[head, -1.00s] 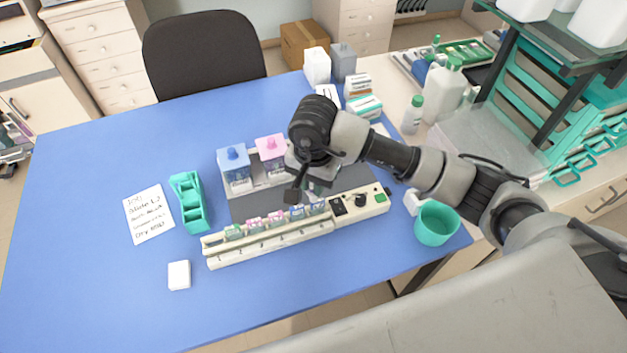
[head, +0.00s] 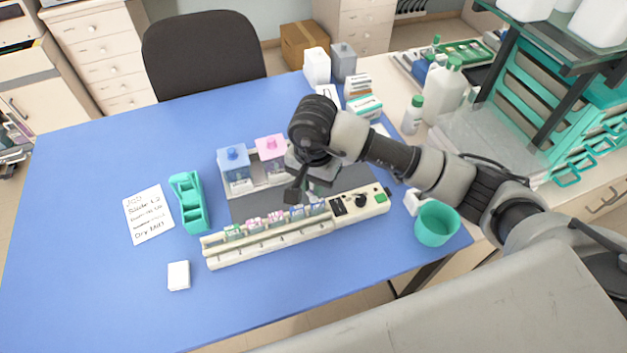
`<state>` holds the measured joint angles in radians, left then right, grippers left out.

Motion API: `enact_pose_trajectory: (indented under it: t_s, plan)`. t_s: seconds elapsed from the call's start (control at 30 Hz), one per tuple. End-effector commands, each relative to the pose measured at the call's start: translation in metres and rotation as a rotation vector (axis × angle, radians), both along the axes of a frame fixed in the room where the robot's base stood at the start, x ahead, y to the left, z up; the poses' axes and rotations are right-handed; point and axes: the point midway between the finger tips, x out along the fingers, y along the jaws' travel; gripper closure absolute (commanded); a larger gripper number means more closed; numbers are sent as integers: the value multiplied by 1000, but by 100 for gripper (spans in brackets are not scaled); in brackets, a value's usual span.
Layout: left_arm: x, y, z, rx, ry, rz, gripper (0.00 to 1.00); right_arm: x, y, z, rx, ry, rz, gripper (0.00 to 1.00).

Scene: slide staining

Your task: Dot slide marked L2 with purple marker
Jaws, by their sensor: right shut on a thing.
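My right gripper (head: 294,192) points down over the back edge of the cream slide rack (head: 270,247), near its middle. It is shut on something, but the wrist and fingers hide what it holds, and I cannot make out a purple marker. Several slides with green, pink and blue ends (head: 254,223) stand in a row along the rack. Their labels are too small to read, so I cannot tell which is L2. A handwritten note (head: 148,214) with a line like "Slide L2" lies at the left. My left gripper is not in view.
A blue-lidded jar (head: 234,171) and a pink-lidded jar (head: 270,149) stand behind the rack. A teal holder (head: 189,203) and a white block (head: 179,275) are at left. A teal cup (head: 437,224) is at right. The blue table's left side is mostly clear.

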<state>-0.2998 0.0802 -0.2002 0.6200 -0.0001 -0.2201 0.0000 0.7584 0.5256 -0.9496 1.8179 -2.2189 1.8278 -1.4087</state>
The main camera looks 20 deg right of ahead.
Motion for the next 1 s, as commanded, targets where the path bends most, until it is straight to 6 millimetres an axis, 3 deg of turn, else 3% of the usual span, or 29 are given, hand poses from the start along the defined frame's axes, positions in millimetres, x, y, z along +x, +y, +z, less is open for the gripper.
enact_pose_trajectory:
  t_s: [0.43, 1.0]
  plan:
    - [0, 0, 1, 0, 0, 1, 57, 0, 0, 1, -1, 2, 0, 100]
    - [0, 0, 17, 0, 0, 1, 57, 0, 0, 48, -1, -1, 0, 100]
